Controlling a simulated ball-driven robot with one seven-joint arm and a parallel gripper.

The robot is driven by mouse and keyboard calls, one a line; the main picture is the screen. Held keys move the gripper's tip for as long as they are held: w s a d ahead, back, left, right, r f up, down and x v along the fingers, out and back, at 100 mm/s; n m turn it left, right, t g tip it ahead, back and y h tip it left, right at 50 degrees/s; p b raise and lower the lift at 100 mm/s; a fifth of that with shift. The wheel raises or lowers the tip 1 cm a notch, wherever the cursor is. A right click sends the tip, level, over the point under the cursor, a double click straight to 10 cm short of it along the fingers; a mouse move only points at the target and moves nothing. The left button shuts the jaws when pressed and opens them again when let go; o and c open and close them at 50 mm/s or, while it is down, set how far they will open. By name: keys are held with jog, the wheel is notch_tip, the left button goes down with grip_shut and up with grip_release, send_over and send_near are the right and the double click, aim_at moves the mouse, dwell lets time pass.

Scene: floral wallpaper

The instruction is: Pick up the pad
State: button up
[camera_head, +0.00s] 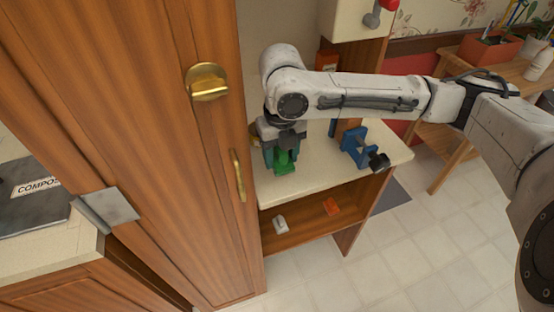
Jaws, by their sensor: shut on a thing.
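My gripper (284,152) points down over the light countertop (325,180), just right of the tall wooden cabinet door. It is shut on a small bright green thing (285,166), whose lower part shows below the fingers at the countertop. I cannot tell whether the green thing touches the surface, and its upper part is hidden by the gripper. No thing in view can be plainly told as a pad. A dark notebook marked "COMPOS" (35,195) lies on another counter at the far left, far from my gripper.
A blue clamp-like thing (355,145) with a black knob stands right of my gripper. The open shelf below (300,228) holds a white item (280,224) and an orange item (331,206). The cabinet door (130,130) with brass handles stands close on the left. Tiled floor is clear at lower right.

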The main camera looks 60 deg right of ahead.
jog(key=s+a+r+p, duration=0.6)
jog(key=s+p, duration=0.2)
jog(key=p, duration=0.4)
jog(key=shift+s+a+r, duration=0.2)
jog(key=shift+s+a, duration=0.1)
jog(key=shift+s, duration=0.05)
